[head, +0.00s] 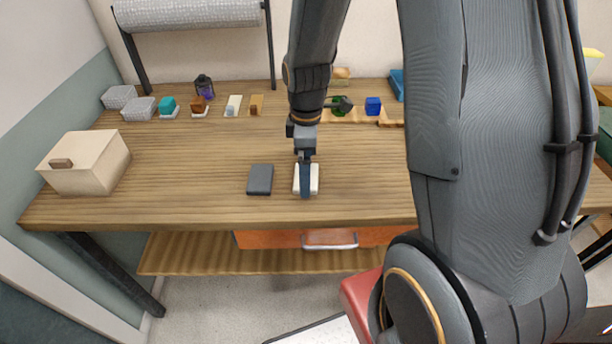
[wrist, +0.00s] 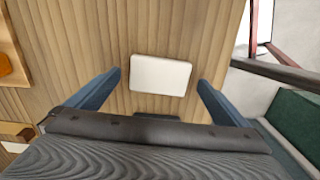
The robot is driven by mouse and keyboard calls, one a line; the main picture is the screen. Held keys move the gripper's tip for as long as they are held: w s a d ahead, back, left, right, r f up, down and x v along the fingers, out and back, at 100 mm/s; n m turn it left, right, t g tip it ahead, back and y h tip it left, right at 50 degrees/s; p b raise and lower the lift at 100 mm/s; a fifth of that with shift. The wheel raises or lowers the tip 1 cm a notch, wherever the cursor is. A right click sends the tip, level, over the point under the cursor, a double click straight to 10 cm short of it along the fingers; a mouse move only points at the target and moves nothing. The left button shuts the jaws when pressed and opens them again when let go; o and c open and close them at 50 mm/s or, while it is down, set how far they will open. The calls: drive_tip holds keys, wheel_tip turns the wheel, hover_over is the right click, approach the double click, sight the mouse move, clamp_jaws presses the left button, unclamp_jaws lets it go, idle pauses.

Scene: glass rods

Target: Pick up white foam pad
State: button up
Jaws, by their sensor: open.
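The white foam pad (head: 313,181) lies flat on the wooden table near its front edge, and in the wrist view the pad (wrist: 160,75) is a pale rounded rectangle. My gripper (head: 305,193) is over the pad in the head view and hides part of it. In the wrist view my gripper (wrist: 160,82) has its two blue fingers spread wide, one on each side of the pad, with bare wood between each finger and the pad. The gripper is empty. I cannot tell how high the fingertips are above the table.
A dark grey pad (head: 260,179) lies just left of the white pad. A cream box (head: 86,162) with a brown handle stands at the table's left. Several small blocks and a purple-black jar (head: 204,87) line the back. The middle left of the table is clear.

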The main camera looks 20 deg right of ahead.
drive_tip(key=shift+f, duration=0.8)
drive_tip(key=c, duration=1.1)
